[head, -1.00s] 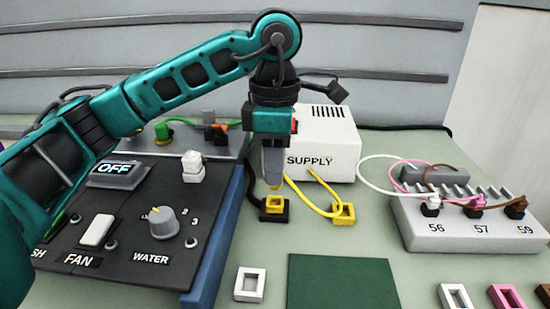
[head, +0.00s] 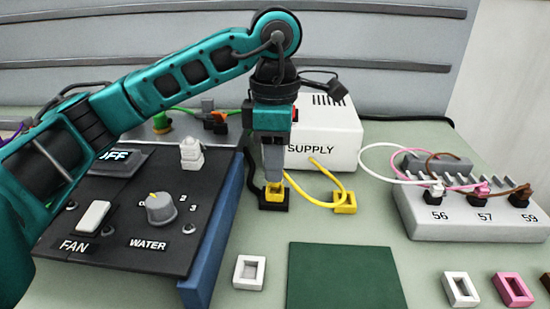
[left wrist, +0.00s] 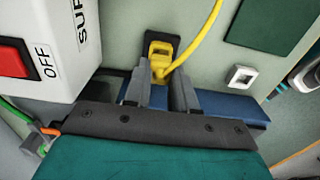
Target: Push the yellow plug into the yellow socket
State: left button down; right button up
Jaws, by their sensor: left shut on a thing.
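My left gripper (head: 273,170) points straight down and is shut on the yellow plug (head: 274,189). In the left wrist view the plug (left wrist: 160,51) sits over the black housing (left wrist: 164,40), between the fingertips. A yellow cable (head: 318,206) runs from the plug to the white SUPPLY box (head: 322,135). My right gripper is not in view.
A grey terminal block (head: 470,222) stands right. A green mat (head: 345,276) and white frame (head: 249,272) lie in front.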

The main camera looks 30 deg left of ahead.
pick_arm(q)
jog(key=shift+f, duration=0.25)
jog(key=shift+f+b, duration=0.9)
jog(key=shift+c, duration=1.8)
grip_release()
jog(key=shift+r, duration=0.15)
notch_tip(320, 180, up, 9)
jog(key=p, duration=0.6)
jog(key=shift+f+p, duration=0.2)
jog(key=shift+p, duration=0.2)
